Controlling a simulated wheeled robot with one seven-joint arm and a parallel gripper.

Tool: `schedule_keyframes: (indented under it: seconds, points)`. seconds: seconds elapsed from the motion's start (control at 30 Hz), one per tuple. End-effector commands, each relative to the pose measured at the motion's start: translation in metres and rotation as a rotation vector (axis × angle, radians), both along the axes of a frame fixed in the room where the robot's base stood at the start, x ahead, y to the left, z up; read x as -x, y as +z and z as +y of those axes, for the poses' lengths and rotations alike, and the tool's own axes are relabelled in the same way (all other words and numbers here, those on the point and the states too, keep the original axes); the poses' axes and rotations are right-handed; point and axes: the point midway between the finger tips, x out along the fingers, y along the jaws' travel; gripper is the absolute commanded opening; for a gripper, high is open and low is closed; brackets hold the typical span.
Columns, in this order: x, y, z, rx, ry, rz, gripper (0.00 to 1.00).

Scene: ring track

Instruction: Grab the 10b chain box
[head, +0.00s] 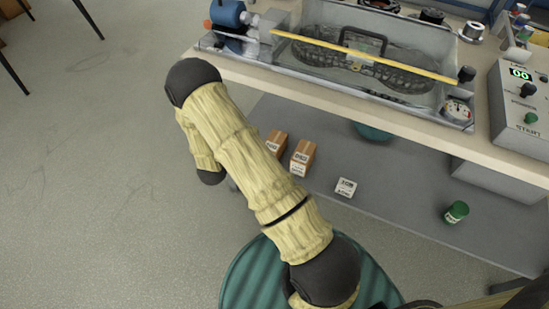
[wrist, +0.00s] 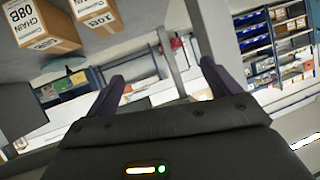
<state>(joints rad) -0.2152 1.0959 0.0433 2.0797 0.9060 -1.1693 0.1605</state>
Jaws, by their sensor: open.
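The 10B chain box (wrist: 97,14) is a brown carton with a white label, cut off by the top edge of the wrist view. A similar carton, marked CHAIN 08B (wrist: 38,30), is to its left. My gripper (wrist: 160,84) is open, with nothing between its two fingers. Both cartons are apart from the fingers, up and left of them in the wrist view. In the head view two brown cartons stand on the grey lower shelf, a rear one (head: 277,142) and a front one (head: 302,157); their labels are too small to tell apart. My arm hides the gripper there.
A white labelled item (head: 346,187) and a green-and-white can (head: 456,212) are on the lower shelf (head: 400,215). The worktop (head: 406,124) above holds a grey tray (head: 292,60) and a control box (head: 520,105). The floor at left is mostly clear.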

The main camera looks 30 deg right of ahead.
Motion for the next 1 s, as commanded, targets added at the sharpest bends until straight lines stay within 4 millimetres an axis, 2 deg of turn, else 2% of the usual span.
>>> schedule_keyframes:
  seconds: [0.03,0.1,0.3,0.4,0.5,0.6,0.87,1.0]
  points:
    - [0.005,-0.040,-0.003,0.039,-0.026,-0.017,0.89]
    - [0.013,-0.069,-0.008,0.100,-0.064,-0.053,0.89]
    - [0.044,-0.142,-0.020,0.291,-0.154,-0.146,0.89]
    - [0.058,-0.163,-0.023,0.371,-0.181,-0.180,0.89]
    - [0.066,-0.171,-0.024,0.417,-0.193,-0.201,0.89]
    - [0.068,-0.170,-0.024,0.433,-0.197,-0.210,0.89]
    - [0.067,-0.169,-0.025,0.432,-0.197,-0.209,0.89]
    - [0.062,-0.170,-0.033,0.433,-0.200,-0.209,0.89]
